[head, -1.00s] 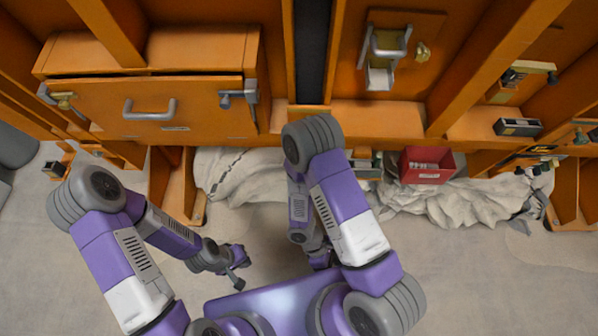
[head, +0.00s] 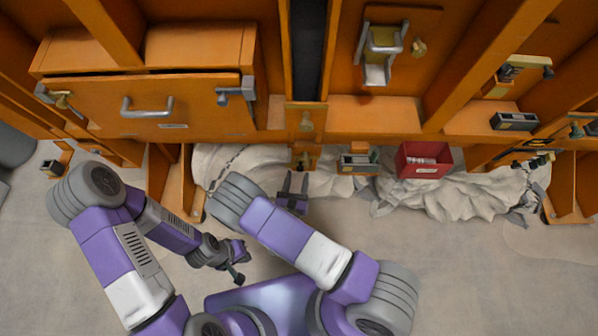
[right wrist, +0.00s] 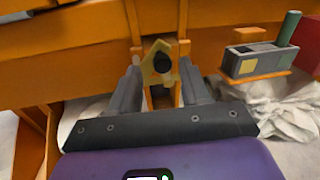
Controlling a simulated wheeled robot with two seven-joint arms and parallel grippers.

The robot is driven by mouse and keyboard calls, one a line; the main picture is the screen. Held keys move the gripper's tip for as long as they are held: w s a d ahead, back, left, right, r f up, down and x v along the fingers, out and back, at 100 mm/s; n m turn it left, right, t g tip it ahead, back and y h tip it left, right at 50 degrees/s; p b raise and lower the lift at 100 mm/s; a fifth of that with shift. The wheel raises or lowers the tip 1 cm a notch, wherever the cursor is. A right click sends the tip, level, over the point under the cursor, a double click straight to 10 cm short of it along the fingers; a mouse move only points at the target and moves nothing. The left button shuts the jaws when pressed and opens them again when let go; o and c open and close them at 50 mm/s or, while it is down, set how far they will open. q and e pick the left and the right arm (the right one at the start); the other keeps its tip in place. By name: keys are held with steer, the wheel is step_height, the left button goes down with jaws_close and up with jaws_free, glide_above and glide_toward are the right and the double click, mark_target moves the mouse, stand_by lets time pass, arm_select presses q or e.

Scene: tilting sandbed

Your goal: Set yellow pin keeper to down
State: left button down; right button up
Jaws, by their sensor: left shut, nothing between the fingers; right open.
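A yellow pointed piece (right wrist: 148,72) with a dark round knob is on the orange frame in the right wrist view. It looks like the yellow pin keeper, its point upward. My right gripper (right wrist: 160,80) is open, its two fingers on either side of the piece in that picture; I cannot tell whether they touch it. In the head view my right gripper (head: 295,183) points toward the frame from just below a small fitting (head: 303,160) there. My left gripper (head: 238,268) is shut and empty, low over the floor at the left.
A drawer-like orange front with a grey handle (head: 147,107) is at the upper left. A red bin (head: 424,160) and a small grey box (head: 360,161) stand right of my right gripper; the grey box (right wrist: 255,60) also shows in the right wrist view. Crumpled white cloth (head: 455,203) lies below.

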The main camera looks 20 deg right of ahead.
mark_target(299, 171)
steer(key=shift+x, duration=1.5)
jaws_close()
